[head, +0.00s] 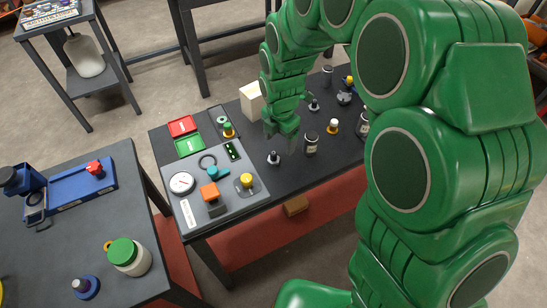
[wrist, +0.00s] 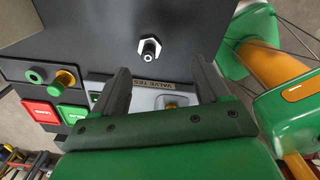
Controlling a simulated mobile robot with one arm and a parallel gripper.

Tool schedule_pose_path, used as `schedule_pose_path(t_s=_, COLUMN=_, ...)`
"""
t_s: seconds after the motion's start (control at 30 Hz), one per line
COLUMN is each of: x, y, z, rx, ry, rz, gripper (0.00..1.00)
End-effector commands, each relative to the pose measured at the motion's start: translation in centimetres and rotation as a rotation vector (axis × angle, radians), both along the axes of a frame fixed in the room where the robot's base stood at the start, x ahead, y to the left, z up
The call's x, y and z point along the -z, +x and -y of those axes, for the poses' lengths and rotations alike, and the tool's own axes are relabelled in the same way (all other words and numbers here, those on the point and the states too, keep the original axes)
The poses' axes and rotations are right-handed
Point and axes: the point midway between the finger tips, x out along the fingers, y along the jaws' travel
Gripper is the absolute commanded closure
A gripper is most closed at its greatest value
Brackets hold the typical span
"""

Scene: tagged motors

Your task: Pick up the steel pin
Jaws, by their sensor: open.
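A small steel pin (head: 273,158) with a pale top and a dark base stands upright on the dark table, just beyond the grey panel's right edge. In the wrist view a steel pin (wrist: 149,48) with a hexagonal base shows from above, ahead of the fingertips; it looks like the same one. My gripper (head: 283,138) is above the table, behind and slightly right of this pin. In the wrist view my gripper (wrist: 158,78) is open, with nothing between its two dark fingers.
The grey panel (head: 235,196) carries a gauge, an orange block and a yellow knob. Red (head: 182,126) and green (head: 189,146) trays lie behind it. A dark jar (head: 311,143) and a yellow-based piece (head: 333,127) stand to the right. A cream box (head: 251,101) stands behind.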

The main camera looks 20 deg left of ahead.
Motion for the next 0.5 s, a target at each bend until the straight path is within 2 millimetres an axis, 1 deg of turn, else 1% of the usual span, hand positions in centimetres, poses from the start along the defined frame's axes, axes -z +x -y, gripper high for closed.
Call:
schedule_pose_path(t_s=0.03, x=0.5, y=0.1, z=-0.5, rx=-0.030, ry=0.000, rz=0.000, gripper=0.25)
schedule_pose_path(t_s=0.13, x=0.9, y=0.2, z=-1.1, rx=-0.066, ry=0.003, rz=0.003, gripper=0.25)
schedule_pose_path(t_s=0.27, x=1.6, y=0.2, z=-1.2, rx=-0.077, ry=0.003, rz=0.004, gripper=0.25)
schedule_pose_path(t_s=0.5, x=3.5, y=0.1, z=-1.2, rx=-0.075, ry=0.001, rz=0.002, gripper=0.25)
